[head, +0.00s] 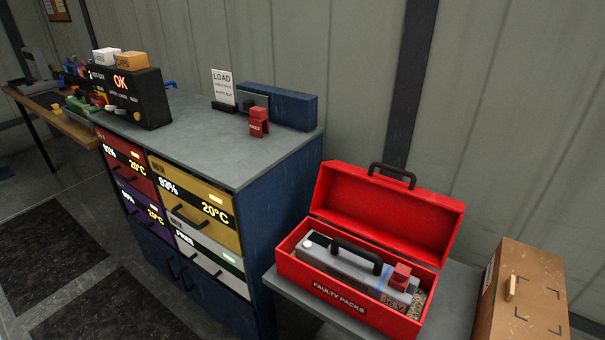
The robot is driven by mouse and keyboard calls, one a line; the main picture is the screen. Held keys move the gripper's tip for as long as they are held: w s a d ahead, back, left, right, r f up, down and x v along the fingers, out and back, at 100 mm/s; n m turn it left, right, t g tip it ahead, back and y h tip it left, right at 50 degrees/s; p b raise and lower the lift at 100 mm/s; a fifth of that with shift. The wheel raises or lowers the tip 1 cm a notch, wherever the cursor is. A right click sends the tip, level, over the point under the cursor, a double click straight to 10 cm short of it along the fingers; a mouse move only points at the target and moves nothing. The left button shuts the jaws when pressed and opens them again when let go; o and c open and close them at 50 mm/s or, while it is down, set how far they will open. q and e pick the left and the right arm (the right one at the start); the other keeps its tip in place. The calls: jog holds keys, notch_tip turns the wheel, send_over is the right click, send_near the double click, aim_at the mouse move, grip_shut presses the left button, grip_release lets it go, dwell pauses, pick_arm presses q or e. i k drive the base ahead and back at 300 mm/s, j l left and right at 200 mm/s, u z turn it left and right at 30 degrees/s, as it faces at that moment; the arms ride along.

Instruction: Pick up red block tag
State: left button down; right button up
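A small red block tag (259,122) with a white label stands upright on the grey top of the cabinet (205,140), near its right part and in front of a dark blue box-like piece (290,106). A second red block (401,276) sits on the right end of a grey battery pack (340,262), inside the open red box (325,292) marked "FAULTY PACKS". Neither of my grippers shows in the head view.
A white "LOAD" sign (222,86) stands left of the tag, and a black display unit (130,95) at the cabinet's left end. A brown box (523,295) stands right of the red box. The cabinet top between the display and the tag is clear.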

aim_at(258, 122)
jog(key=j+z, duration=0.1)
jog(key=z, duration=0.35)
jog(key=j+z, duration=0.15)
jog(key=z, duration=0.35)
jog(key=j+z, duration=0.35)
jog(key=k+j+z, duration=0.15)
jog(key=j+z, duration=0.2)
jog(key=k+j+z, duration=0.15)
jog(key=j, duration=0.3)
jog(key=k+j+z, duration=0.2)
jog(key=k+j, duration=0.25)
jog(key=j, duration=0.2)
jog(key=k+j, duration=0.25)
jog(key=j, duration=0.15)
jog(key=k+j, duration=0.25)
jog(key=j, duration=0.2)
jog(key=k+j+z, duration=0.1)
jog(key=j, duration=0.3)
jog(key=k, duration=0.1)
